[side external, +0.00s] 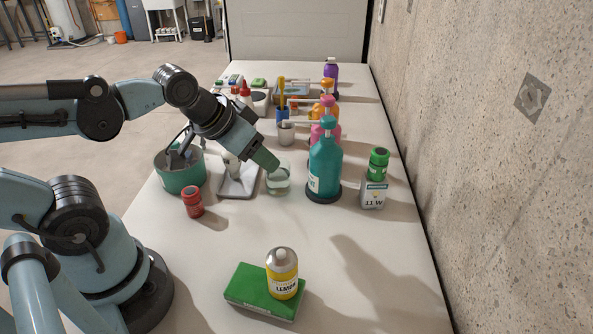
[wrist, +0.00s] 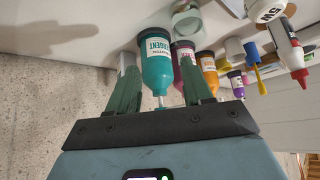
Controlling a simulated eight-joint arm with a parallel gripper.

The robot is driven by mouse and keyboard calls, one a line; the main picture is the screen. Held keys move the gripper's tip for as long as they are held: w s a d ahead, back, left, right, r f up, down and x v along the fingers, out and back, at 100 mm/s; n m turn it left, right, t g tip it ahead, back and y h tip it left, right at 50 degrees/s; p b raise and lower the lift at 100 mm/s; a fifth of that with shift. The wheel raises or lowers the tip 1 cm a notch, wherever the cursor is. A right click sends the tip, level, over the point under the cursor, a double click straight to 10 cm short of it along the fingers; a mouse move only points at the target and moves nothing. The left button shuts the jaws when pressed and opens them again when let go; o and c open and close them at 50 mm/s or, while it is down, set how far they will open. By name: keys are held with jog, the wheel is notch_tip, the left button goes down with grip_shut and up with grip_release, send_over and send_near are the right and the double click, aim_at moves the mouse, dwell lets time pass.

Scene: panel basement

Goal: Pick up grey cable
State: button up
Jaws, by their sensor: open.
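I cannot make out a grey cable for certain in either view. A green pot (side external: 181,182) stands at the left edge of the table with dark and grey pieces and a thin dark loop in it; I cannot tell whether any is the cable. My gripper (side external: 272,166) is above the table, just over a clear glass jar (side external: 278,184) and left of a teal pump bottle (side external: 325,167). In the wrist view my gripper (wrist: 162,84) is open with nothing held; the teal bottle (wrist: 155,60) appears beyond and between its fingers.
A grey tray (side external: 227,191) with a white item lies beside the pot, and a small red jar (side external: 193,203) stands in front. A yellow lemon bottle (side external: 283,277) stands on a green box (side external: 246,290). Several bottles line the back right. The front right table is clear.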

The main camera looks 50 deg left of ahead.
jog(key=w+a+n+g+y, duration=0.3)
jog(key=a+n+g+y, duration=0.2)
jog(key=a+n, duration=0.5)
jog(key=w+a+n+g+y, duration=0.2)
jog(key=a+n+g+y, duration=0.3)
jog(key=a, duration=0.9)
jog(key=a+f+n+g, duration=0.1)
jog(key=a+f+n, duration=0.1)
jog(key=f+n, duration=0.1)
jog(key=s+a+f+n+g+y, duration=0.1)
jog(key=a+f+n+g, duration=0.1)
jog(key=f+n, duration=0.1)
jog(key=a+f+n+g, duration=0.1)
jog(key=a+f+n, duration=0.1)
jog(key=f+n, duration=0.1)
jog(key=shift+s+a+f+y, duration=0.1)
jog(key=shift+s+f+y, duration=0.1)
jog(key=shift+s+y, duration=0.15)
jog(key=x, duration=0.5)
jog(key=shift+s, duration=0.1)
jog(key=shift+r, duration=0.1)
grip_shut()
